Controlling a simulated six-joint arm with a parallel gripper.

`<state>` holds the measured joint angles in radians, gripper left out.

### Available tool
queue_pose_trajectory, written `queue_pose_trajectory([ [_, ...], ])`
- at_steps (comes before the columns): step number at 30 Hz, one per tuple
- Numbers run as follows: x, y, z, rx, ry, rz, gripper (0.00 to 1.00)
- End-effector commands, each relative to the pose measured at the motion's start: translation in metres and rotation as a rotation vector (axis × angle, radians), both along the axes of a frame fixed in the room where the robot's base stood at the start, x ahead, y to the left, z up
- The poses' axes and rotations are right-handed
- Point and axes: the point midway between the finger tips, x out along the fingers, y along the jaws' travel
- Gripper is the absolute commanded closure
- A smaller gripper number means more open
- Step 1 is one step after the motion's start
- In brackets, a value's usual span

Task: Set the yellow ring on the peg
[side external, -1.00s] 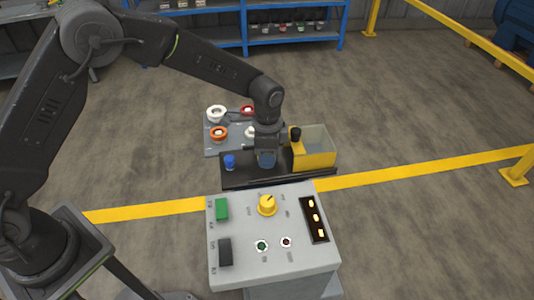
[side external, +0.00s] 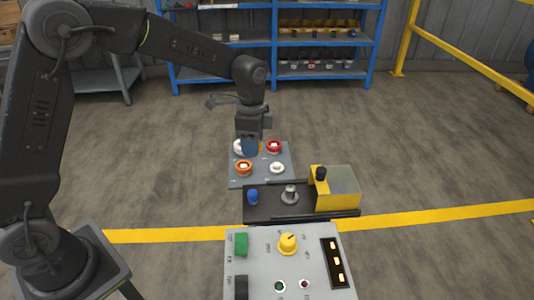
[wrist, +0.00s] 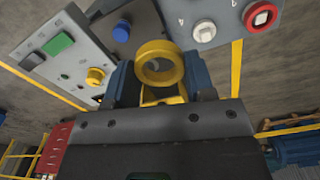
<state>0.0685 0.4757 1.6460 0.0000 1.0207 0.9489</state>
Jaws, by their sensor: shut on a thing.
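The yellow ring (wrist: 160,62) is between the two blue fingers of my gripper (wrist: 160,84) in the wrist view, and the gripper is shut on it. In the side view my gripper (side external: 250,148) hangs over the back left of a grey plate; the ring is mostly hidden there by the fingers. A short grey post (side external: 290,193), apparently the peg, stands upright on the black base (side external: 270,214) with nothing around it. It is in front and to the right of my gripper. I cannot make it out in the wrist view.
The grey plate (side external: 284,178) carries white, red (side external: 274,146) and orange (side external: 243,168) round parts. A blue button (side external: 253,196) is left of the post, and a yellow box (side external: 335,197) with a black knob is close on its right. A control panel (side external: 262,268) stands in front.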

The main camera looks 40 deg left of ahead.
Motion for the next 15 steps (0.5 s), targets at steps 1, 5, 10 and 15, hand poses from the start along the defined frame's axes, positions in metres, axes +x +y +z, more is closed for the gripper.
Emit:
queue_pose_trajectory([
  [1, 0.003, 0.003, 0.001, 0.0, -0.002, -0.005, 0.77],
  [5, 0.023, 0.004, -0.001, 0.0, -0.001, -0.048, 0.77],
  [10, 0.059, -0.001, -0.01, 0.0, 0.0, -0.135, 0.77],
  [15, 0.083, -0.005, -0.017, 0.0, -0.001, -0.202, 0.77],
])
